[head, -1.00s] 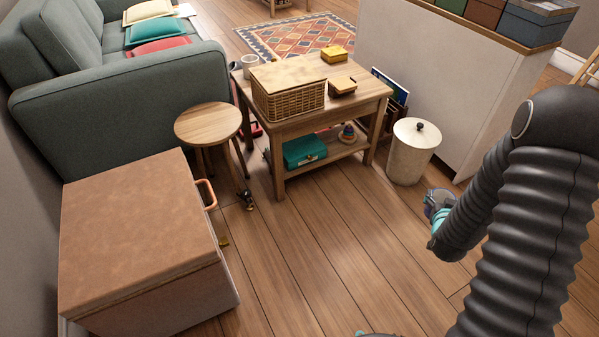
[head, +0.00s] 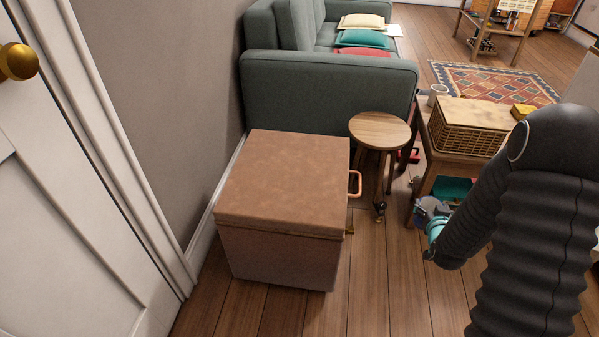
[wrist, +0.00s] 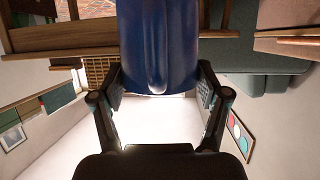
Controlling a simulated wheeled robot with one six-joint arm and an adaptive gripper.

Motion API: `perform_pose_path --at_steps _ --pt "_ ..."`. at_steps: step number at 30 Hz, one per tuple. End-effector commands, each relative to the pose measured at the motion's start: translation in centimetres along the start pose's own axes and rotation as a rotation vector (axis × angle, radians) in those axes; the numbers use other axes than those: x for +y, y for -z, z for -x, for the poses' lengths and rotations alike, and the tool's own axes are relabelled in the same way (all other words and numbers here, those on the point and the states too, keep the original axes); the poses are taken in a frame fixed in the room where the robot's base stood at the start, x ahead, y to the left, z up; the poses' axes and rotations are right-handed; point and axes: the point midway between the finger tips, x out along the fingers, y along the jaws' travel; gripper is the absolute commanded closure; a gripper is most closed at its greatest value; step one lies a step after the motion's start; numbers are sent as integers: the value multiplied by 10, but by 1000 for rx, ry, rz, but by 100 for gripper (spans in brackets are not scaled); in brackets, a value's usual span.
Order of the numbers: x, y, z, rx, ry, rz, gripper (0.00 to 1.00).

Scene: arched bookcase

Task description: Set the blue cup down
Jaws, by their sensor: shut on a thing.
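The cup's upper part is cut off by the picture edge. In the head view my gripper (head: 428,212) shows small at the right, mostly hidden behind my dark arm, in front of the low wooden table (head: 432,165). The cup cannot be made out clearly there.
A brown-topped chest (head: 285,175) with a bare lid stands in the middle. A round stool (head: 380,130) with an empty top stands beyond it. A wicker basket (head: 468,130) and a white mug (head: 437,94) are on the table. A white door (head: 80,180) is at the left.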

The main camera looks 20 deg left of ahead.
Motion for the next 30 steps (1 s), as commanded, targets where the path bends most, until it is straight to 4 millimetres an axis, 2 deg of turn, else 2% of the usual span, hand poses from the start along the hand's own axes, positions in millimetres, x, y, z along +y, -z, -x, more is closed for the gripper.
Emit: perform_pose_path --at_steps 1,6,12,15,19,24,27,30 --pt "-20 23 -4 12 61 28 71" --pt "-87 77 -9 11 287 124 71" --pt "-148 123 1 8 503 214 71" --pt "-172 142 10 8 597 252 71" --pt "-198 164 22 8 701 296 71" --pt "-217 183 34 5 787 329 71" --pt "-223 187 38 5 810 337 71" --pt "-233 181 40 3 820 339 71"
